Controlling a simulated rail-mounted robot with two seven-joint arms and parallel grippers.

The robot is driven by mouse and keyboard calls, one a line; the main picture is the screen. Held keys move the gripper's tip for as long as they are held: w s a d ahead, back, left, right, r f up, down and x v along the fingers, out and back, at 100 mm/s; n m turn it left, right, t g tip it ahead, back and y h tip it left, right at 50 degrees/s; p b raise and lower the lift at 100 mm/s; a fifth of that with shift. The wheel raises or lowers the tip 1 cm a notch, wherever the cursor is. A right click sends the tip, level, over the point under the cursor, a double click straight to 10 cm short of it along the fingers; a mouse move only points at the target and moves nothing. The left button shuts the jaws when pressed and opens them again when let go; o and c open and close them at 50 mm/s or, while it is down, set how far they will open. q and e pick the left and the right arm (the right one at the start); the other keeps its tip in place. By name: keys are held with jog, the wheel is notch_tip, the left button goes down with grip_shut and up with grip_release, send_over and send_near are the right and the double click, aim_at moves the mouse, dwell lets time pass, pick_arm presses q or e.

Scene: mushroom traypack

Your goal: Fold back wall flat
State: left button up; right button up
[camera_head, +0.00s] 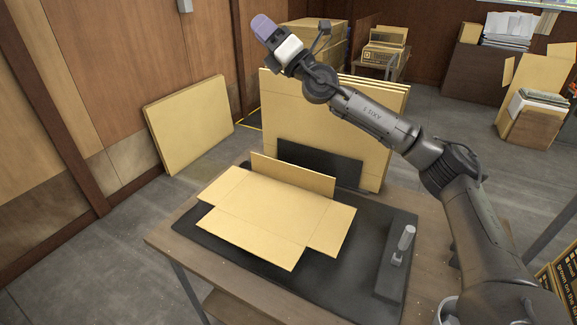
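A tan cardboard tray blank (265,210) lies on the black mat (210,237) on the work table. Its base and its front and side flaps lie flat or nearly flat. Its back wall (292,174) stands up along the far edge of the blank. My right gripper (263,28) is raised high at the top of the view, beyond and well above the blank, not touching it. Its fingers are too small and turned to tell open from shut. My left gripper is out of view.
Upright cardboard sheets (385,130) and a dark panel (320,164) stand behind the blank. A grey tool with a handle (397,260) sits at the mat's right. Another cardboard sheet (188,124) leans on the left wall. The mat's front part is clear.

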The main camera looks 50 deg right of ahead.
jog(key=w+d+f+n+g+y, duration=0.1)
jog(key=w+f+n+g, duration=0.15)
jog(key=f, duration=0.25)
jog(key=w+d+f+n+g, duration=0.1)
jog(key=d+f+n+g, duration=0.1)
jog(key=f+g, duration=0.15)
jog(key=n+g+h, duration=0.3)
jog(key=g+h, duration=0.1)
jog(key=g, duration=1)
send_near(290, 165)
jog(key=shift+n+g, duration=0.25)
jog(key=shift+g, duration=0.05)
jog(key=b+x, duration=0.1)
jog(key=x, duration=0.2)
jog(key=b+x, duration=0.2)
jog(key=x, duration=0.1)
jog(key=b+x, duration=0.2)
jog(key=x, duration=0.2)
jog(key=shift+w+d, duration=0.1)
jog(key=shift+w, duration=0.2)
jog(key=shift+w+f+b, duration=0.3)
jog(key=shift+f+b, duration=0.05)
jog(key=shift+f, duration=0.3)
